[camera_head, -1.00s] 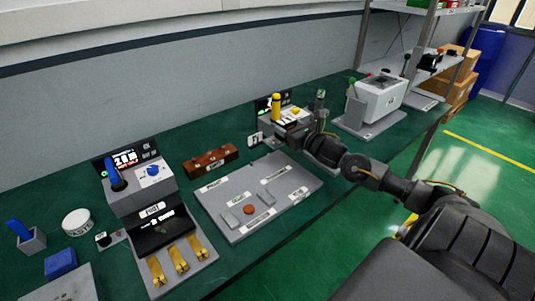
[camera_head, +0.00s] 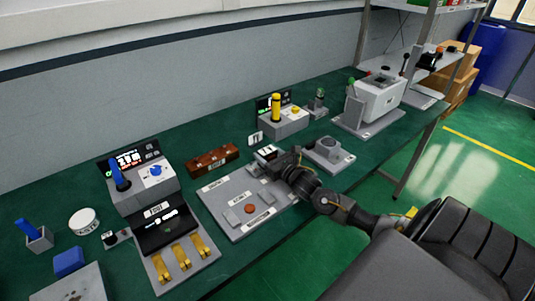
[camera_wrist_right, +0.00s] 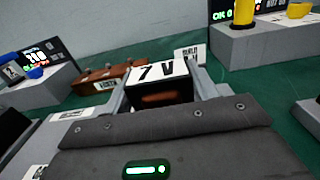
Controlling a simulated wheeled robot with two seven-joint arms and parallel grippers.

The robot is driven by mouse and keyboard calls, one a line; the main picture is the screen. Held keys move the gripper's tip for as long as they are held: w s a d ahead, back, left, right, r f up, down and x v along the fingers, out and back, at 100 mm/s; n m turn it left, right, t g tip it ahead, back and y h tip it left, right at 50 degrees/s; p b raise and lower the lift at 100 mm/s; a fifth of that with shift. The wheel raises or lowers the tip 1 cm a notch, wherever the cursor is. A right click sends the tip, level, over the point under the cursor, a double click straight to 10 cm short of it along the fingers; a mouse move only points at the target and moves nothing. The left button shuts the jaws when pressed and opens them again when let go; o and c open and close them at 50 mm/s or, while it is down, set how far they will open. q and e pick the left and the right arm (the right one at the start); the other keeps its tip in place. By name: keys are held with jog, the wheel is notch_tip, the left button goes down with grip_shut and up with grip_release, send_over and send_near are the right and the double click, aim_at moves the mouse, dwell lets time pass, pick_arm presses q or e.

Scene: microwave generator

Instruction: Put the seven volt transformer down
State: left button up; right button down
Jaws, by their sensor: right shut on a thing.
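The seven volt transformer (camera_head: 266,152) is a small dark block with a white top label. In the right wrist view the transformer (camera_wrist_right: 160,88) shows its "7 V" label between my fingers. My right gripper (camera_head: 274,158) is shut on it, at the far right corner of the grey board (camera_head: 236,233). I cannot tell whether the block touches the board or hangs just above it. The board has labelled places, some raised grey pads and a reddish round piece (camera_head: 250,209). My arm hides the board's right part. My left gripper is not in view.
A brown box (camera_head: 212,159) lies behind the board. A console with a blue lever (camera_head: 140,185) stands left. A station with a yellow handle (camera_head: 285,121) stands behind right, a grey fixture (camera_head: 328,154) right. Green table shows between them.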

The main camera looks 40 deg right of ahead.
jog(key=shift+f, duration=0.15)
jog(key=shift+c, duration=2.2)
grip_release()
jog(key=shift+s+f, duration=0.1)
jog(key=shift+f, duration=0.05)
jog(key=s+b, duration=0.2)
jog(key=s, duration=1)
jog(key=shift+a, duration=0.15)
